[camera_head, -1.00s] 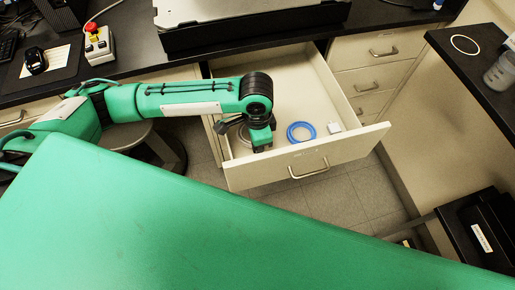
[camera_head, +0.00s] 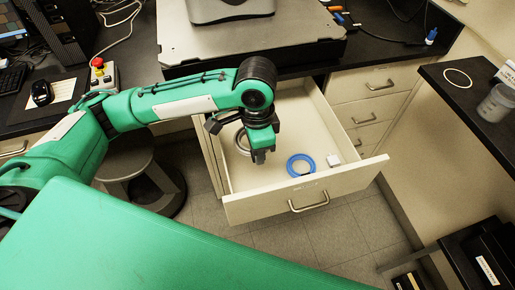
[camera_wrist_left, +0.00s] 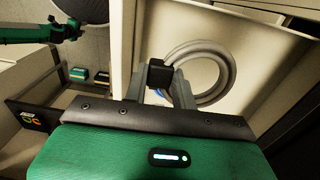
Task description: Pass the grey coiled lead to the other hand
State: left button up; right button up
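The grey coiled lead (camera_wrist_left: 228,70) shows large in the left wrist view, with a black block (camera_wrist_left: 160,74) on its near side. My left gripper (camera_wrist_left: 164,92) is shut on this block, one finger on each side. In the head view my left gripper (camera_head: 258,158) points down over the open drawer, and the lead (camera_head: 241,143) hangs at its left, partly hidden by the wrist. A green arm piece with a dark end (camera_wrist_left: 70,28), probably my right arm, shows small at the wrist view's top left; its finger state is too small to read.
The open drawer (camera_head: 350,181) holds a blue coil (camera_head: 290,165) and a small white block (camera_head: 333,160). Above it, a grey instrument (camera_head: 190,60) stands on the black bench. A stool (camera_head: 125,165) is left of the drawer. A black side counter (camera_head: 455,100) stands at right.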

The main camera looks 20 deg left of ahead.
pick_arm(q)
grip_shut()
